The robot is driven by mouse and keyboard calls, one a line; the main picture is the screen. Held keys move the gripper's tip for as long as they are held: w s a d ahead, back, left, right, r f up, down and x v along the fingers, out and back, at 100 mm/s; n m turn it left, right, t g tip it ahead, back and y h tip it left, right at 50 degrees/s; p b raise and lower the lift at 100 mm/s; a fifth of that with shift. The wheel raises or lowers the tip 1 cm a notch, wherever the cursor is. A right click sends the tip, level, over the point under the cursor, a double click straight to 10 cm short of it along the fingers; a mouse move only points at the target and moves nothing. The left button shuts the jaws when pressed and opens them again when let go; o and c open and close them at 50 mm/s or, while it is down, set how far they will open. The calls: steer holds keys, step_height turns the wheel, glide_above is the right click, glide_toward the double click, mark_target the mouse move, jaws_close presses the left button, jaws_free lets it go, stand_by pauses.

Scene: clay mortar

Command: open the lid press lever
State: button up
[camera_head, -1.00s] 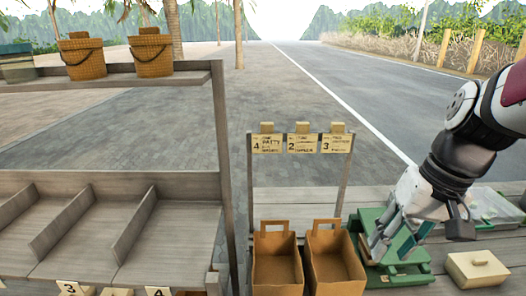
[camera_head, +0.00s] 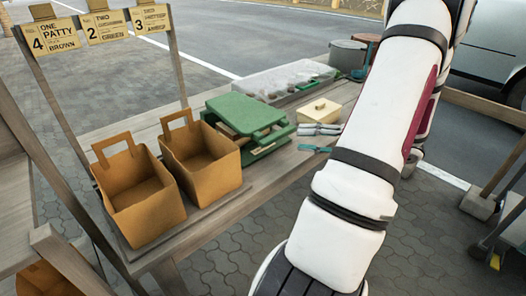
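The green press (camera_head: 245,115) stands on the wooden table, right of two paper bags. Its broad green top plate sits above a lower green frame, with a narrow gap and something tan showing at the near left side. I cannot make out clearly which part is the lever. My white arm crosses the right of the view and runs out of the top edge. My gripper is not in view, and nothing of mine touches the press in this picture.
Two open brown paper bags (camera_head: 140,195) (camera_head: 202,158) stand left of the press. A cream lidded box (camera_head: 319,111), silver utensils (camera_head: 319,129) and a teal-handled tool (camera_head: 314,148) lie to its right. A clear-covered tray (camera_head: 272,80) and a grey pot (camera_head: 347,55) are behind. Numbered signs (camera_head: 105,26) stand at left.

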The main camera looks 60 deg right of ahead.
mark_target(282, 136)
steer(key=s+d+f+m+t+h+b, duration=0.1)
steer(key=s+d+f+m+t+h, duration=0.1)
steer(key=s+d+f+h, duration=0.15)
steer(key=shift+y, duration=0.45)
steer(key=w+a, duration=0.1)
steer(key=w, duration=0.3)
steer(key=w+a+b, duration=0.1)
steer(key=w, duration=0.8)
steer(key=shift+w+a+r, duration=0.1)
steer(key=shift+a+r, duration=0.15)
steer(key=shift+a, duration=0.15)
jaws_close()
